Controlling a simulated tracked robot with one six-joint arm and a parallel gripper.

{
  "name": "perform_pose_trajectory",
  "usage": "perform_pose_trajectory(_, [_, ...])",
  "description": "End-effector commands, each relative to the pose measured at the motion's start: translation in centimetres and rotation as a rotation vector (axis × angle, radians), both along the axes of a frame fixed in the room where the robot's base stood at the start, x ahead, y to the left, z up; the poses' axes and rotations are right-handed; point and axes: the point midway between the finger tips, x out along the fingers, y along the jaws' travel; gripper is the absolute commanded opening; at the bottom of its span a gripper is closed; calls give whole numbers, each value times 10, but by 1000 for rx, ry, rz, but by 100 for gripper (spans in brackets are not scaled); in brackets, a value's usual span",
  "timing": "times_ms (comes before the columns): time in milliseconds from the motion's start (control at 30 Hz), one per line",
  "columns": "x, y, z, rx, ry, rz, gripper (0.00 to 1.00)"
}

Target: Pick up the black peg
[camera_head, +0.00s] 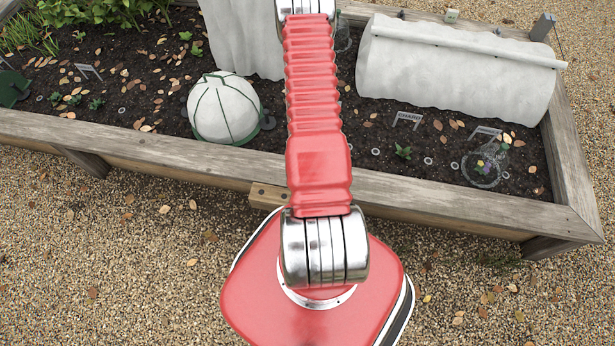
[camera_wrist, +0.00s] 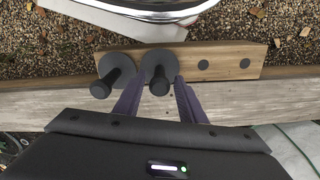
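In the wrist view, two black pegs with round dark bases stand out from a wooden strip (camera_wrist: 224,64). The left peg (camera_wrist: 105,82) is outside my left finger. The right peg (camera_wrist: 159,86) lies between the two purple fingers of my gripper (camera_wrist: 160,77), as seen in the picture. The fingers are apart, with a gap on each side of that peg's shaft. I cannot tell how deep the fingers reach along it. In the head view my arm hides the gripper and the pegs; part of the wooden strip (camera_head: 268,196) shows beside it.
The strip sits at the near plank (camera_head: 440,203) of the raised bed. A white dome cloche (camera_head: 222,108), a white fleece tunnel (camera_head: 455,70) and a clear cloche (camera_head: 482,170) stand in the bed. Gravel (camera_head: 110,260) in front is open.

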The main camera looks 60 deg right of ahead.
Motion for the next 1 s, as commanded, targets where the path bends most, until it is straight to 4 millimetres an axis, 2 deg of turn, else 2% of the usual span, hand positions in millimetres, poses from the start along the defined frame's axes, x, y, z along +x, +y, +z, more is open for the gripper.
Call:
perform_pose_trajectory(200, [0, 0, -22, 1, 0, 0, 37])
perform_pose_trajectory(333, [0, -1, -29, 0, 0, 0, 37])
perform_pose_trajectory(900, [0, -1, -31, 0, 0, 0, 37])
perform_pose_trajectory(1000, [0, -1, -30, 0, 0, 0, 31])
